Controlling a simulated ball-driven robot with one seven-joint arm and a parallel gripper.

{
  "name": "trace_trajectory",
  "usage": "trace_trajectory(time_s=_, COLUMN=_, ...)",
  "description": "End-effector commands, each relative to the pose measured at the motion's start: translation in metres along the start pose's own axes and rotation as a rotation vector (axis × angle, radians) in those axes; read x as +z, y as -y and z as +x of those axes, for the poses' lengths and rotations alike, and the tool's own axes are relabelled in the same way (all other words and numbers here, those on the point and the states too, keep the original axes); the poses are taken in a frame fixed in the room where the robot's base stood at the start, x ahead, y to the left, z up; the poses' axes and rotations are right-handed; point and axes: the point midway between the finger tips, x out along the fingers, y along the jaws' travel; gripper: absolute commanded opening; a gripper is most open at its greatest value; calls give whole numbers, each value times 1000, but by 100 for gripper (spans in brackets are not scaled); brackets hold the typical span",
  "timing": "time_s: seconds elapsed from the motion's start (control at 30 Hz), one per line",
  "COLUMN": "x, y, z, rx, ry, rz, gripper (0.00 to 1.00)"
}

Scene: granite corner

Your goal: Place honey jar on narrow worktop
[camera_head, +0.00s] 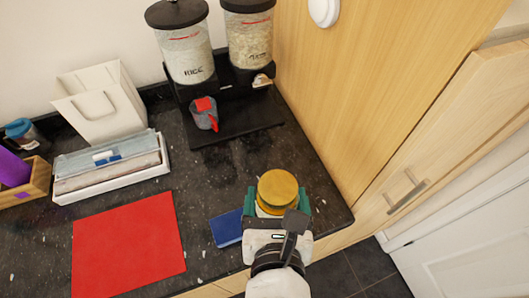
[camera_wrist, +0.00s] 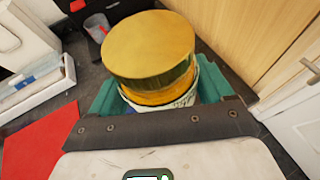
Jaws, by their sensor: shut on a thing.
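The honey jar (camera_head: 278,190) has a gold lid and an amber body with a pale label. It is upright between the green fingers of my gripper (camera_head: 277,205), which is shut on it. In the wrist view the jar (camera_wrist: 150,50) fills the upper middle, between the fingers of my gripper (camera_wrist: 160,100). The dark speckled worktop (camera_head: 205,180) lies below and behind the jar, which is near its front right corner. The jar's base is hidden, so I cannot tell whether it touches the worktop.
A blue item (camera_head: 226,228) lies just left of my gripper, beside a red mat (camera_head: 128,240). Two dispensers (camera_head: 183,50) with a grey-red cup (camera_head: 204,114) stand at the back. A white box (camera_head: 100,105) and tray (camera_head: 112,170) are left. A tall wooden cabinet (camera_head: 375,80) bounds the right.

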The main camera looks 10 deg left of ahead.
Motion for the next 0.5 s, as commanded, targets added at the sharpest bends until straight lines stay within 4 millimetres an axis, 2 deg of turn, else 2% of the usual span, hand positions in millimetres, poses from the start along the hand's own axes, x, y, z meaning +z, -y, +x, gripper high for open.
trace_trajectory(time_s=0.33, x=2, y=16, z=80, rx=-6, ry=4, rz=-1, gripper=27)
trace_trajectory(time_s=0.5, x=-18, y=19, z=114, rx=-4, ry=2, rz=-1, gripper=27)
